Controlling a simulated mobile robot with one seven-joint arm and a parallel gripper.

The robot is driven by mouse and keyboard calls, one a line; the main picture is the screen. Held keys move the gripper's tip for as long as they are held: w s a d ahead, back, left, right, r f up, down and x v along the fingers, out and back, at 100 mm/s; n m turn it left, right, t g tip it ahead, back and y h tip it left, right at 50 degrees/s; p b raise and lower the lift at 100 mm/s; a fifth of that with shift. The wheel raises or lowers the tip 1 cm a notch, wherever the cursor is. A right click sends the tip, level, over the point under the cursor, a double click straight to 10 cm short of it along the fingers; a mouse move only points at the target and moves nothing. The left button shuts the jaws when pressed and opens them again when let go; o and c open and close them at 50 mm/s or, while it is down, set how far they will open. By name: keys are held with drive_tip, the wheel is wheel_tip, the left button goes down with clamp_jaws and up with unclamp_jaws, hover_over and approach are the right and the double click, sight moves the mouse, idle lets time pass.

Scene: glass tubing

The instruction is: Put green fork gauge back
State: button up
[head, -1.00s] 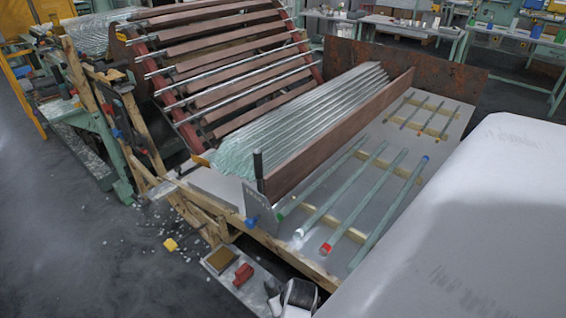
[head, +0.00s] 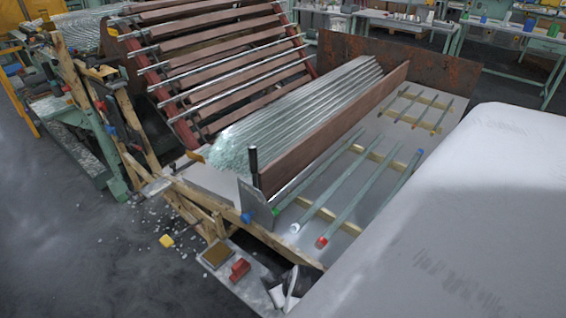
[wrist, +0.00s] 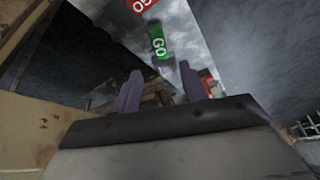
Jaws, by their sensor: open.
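The green fork gauge, a small green piece marked "GO" (wrist: 158,42), shows in the wrist view above and beyond my fingertips. My gripper (wrist: 160,88) has its two purple-grey fingers apart with nothing held between them. The green piece appears apart from the fingers. I cannot pick out the green gauge in the head view, and my gripper is not clear there.
A bench with a brown divider (head: 335,130) holds a heap of glass tubes (head: 300,115). Several single tubes lie on wooden strips (head: 330,215). A low shelf carries a red object (head: 240,269) and a brown block (head: 216,255). Grey floor (head: 80,250) is open at left.

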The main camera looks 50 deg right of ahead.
drive_tip(key=shift+v, duration=1.75)
